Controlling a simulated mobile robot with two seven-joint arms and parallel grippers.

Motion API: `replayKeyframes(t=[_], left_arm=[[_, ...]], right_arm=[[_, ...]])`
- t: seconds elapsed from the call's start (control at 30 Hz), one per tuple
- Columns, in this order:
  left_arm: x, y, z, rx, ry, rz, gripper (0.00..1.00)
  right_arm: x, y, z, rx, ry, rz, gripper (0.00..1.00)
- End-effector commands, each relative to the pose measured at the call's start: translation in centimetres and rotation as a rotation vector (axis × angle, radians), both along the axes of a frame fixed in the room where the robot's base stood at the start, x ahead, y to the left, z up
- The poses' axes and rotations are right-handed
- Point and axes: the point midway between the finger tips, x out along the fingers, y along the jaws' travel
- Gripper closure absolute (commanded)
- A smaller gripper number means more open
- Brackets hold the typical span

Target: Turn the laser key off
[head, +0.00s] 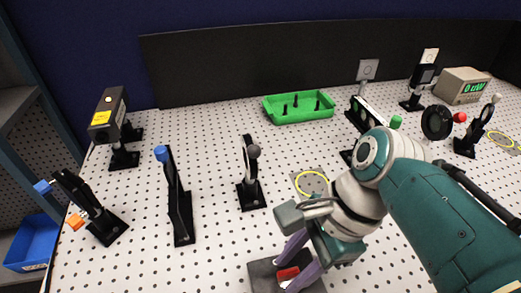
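A dark grey box (262,270) sits on the board at the bottom edge, partly cut off by the frame. A small red part (288,273) shows on top of it; I cannot make out a key shape. My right gripper (283,277) reaches down over this box, its two purple-grey fingers apart, one on either side of the red part. I cannot tell whether they touch it. A black housing with a yellow label (106,115) stands on a post at the back left. My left gripper is not in view.
Black optic mounts (180,205) stand on the perforated white board (220,150), one mid-board (250,185). A green tray (298,115) with black pegs lies at the back. A meter (462,86) stands back right. A blue bin (32,243) is at left. My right arm covers much of the right side.

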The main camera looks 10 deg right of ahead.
Motion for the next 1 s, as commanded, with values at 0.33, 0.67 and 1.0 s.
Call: replayKeyframes(t=[0.33, 0.67, 1.0], left_arm=[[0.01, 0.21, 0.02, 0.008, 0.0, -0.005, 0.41], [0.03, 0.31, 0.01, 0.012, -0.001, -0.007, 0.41], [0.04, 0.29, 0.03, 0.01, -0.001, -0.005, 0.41]], right_arm=[[0.02, -0.02, 0.06, 0.0, 0.0, 0.0, 0.82], [0.0, -0.03, 0.05, 0.0, 0.0, 0.0, 1.0], [-0.01, -0.04, 0.06, 0.0, 0.001, 0.004, 1.0]])
